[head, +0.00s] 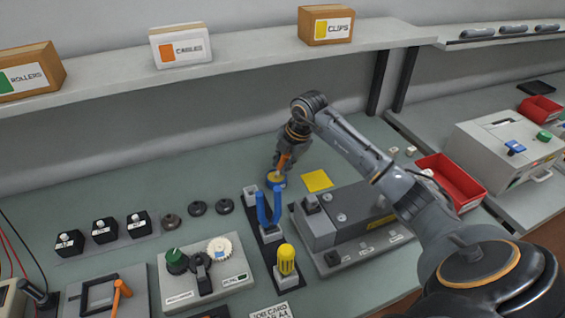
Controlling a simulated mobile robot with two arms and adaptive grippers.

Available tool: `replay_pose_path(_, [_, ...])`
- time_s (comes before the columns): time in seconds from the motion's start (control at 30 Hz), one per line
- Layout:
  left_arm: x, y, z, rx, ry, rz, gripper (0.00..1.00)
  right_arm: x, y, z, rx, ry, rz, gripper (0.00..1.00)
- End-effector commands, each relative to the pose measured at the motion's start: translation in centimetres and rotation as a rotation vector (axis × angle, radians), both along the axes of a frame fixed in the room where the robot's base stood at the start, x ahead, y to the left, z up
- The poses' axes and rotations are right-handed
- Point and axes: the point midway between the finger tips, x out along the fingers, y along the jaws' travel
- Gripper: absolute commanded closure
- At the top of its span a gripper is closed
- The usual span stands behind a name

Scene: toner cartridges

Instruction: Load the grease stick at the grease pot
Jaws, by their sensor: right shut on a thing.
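The right gripper (288,152) points down over the back of the workbench and is shut on an orange stick (283,163), which looks like the grease stick. The gripper's fingers are small and partly dark here. My left gripper is not in view.
Blue-handled pliers (268,208) and a yellow screwdriver (286,259) stand in a dark rack just in front of the pot. A grey machine (350,220) and yellow pad (317,180) lie to the right, below my arm. A shelf (230,62) with labelled boxes runs above.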

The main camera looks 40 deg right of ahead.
Motion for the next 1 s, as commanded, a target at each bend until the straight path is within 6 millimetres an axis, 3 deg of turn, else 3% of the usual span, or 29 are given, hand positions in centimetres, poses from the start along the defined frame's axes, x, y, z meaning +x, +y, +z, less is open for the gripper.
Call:
replay_pose_path(0.53, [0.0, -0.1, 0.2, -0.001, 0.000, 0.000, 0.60, -0.1, 0.0, -0.1, 0.000, 0.005, 0.000, 0.99])
replay_pose_path(1.0, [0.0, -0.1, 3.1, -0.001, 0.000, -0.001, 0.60, 0.0, 0.0, 3.7, -0.001, 0.001, 0.000, 0.99])
